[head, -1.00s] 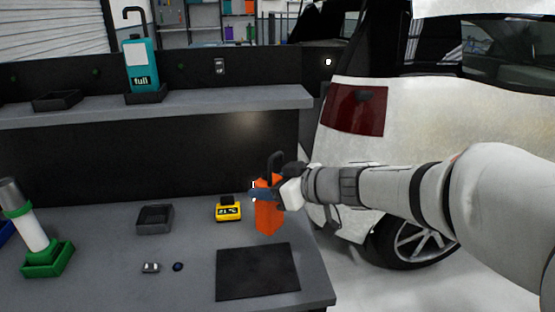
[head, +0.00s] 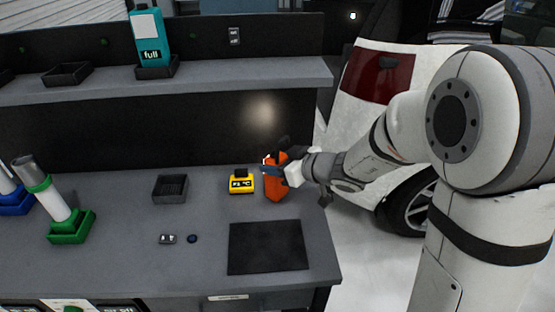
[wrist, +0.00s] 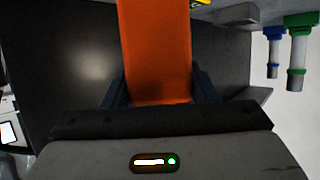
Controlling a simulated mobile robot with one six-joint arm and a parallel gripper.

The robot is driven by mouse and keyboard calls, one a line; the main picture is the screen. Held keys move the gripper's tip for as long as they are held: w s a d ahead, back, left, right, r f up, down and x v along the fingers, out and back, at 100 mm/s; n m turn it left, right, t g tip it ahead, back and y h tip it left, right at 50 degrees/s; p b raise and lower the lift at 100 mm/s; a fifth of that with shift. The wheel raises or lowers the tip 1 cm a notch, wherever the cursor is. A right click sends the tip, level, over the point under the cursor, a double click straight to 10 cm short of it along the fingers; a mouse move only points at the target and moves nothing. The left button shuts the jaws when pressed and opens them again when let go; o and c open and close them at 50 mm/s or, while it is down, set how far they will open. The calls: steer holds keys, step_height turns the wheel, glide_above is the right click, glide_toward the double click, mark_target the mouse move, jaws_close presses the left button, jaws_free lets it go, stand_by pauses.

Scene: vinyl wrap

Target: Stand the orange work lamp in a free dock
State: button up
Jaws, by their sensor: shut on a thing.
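The orange work lamp (head: 276,184) is at the right end of the bench, just right of a yellow device. My gripper (head: 272,165) is shut on it; in the wrist view the lamp's orange body (wrist: 157,50) is between the two fingers (wrist: 160,90). Whether its base touches the bench cannot be told, and its top is partly hidden by the gripper. On the shelf, a dark square dock (head: 68,75) is empty. A teal lamp marked "full" (head: 148,35) stands in the dock (head: 172,67) beside it.
The grey bench (head: 120,265) holds a dark open tray (head: 170,189), the yellow device (head: 242,183), a black mat (head: 267,248) and two small items. A green-based torch (head: 60,205) stands left. The shelf (head: 250,78) overhangs the bench's back. A white car (head: 350,125) is right.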

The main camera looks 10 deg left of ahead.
steer(key=shift+w, duration=0.25)
steer(key=shift+s, duration=0.1)
steer(key=shift+f+b, duration=0.25)
steer(key=shift+b, duration=0.15)
steer(key=o, duration=1.3)
steer(key=shift+d+r+p, duration=0.15)
steer(key=shift+r+p, duration=0.2)
steer(key=shift+p, duration=0.2)
steer(key=b+v, duration=0.1)
steer(key=v, duration=1)
steer(key=shift+s+d+b, duration=0.25)
steer(key=shift+d+b, duration=0.1)
